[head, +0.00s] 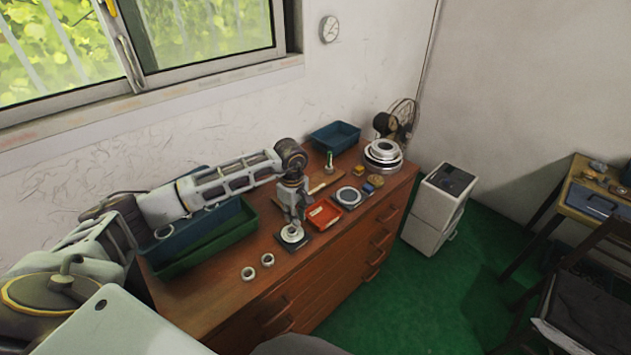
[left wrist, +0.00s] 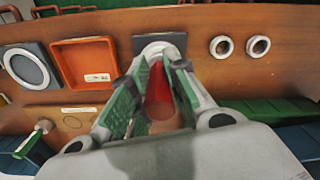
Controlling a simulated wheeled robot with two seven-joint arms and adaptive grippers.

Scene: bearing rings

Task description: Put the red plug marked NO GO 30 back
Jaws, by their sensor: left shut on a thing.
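My left gripper (head: 294,217) is shut on the red plug (left wrist: 158,90), which shows between the green-padded fingers in the left wrist view. The plug's marking cannot be read. In the head view the gripper points down at a pale bearing ring (head: 291,235) on a dark square pad (head: 285,246). The fingers partly cover the ring in the left wrist view, so I cannot tell whether the plug touches it. A shallow red tray (head: 323,214) lies just right of the gripper; it looks empty except for a small white label (left wrist: 97,77). My right gripper is not in view.
Two loose rings (head: 258,267) lie left of the pad near the front edge. A round grey disc (head: 348,195) on a dark plate is beyond the red tray. Blue and green bins (head: 205,240) line the back left.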

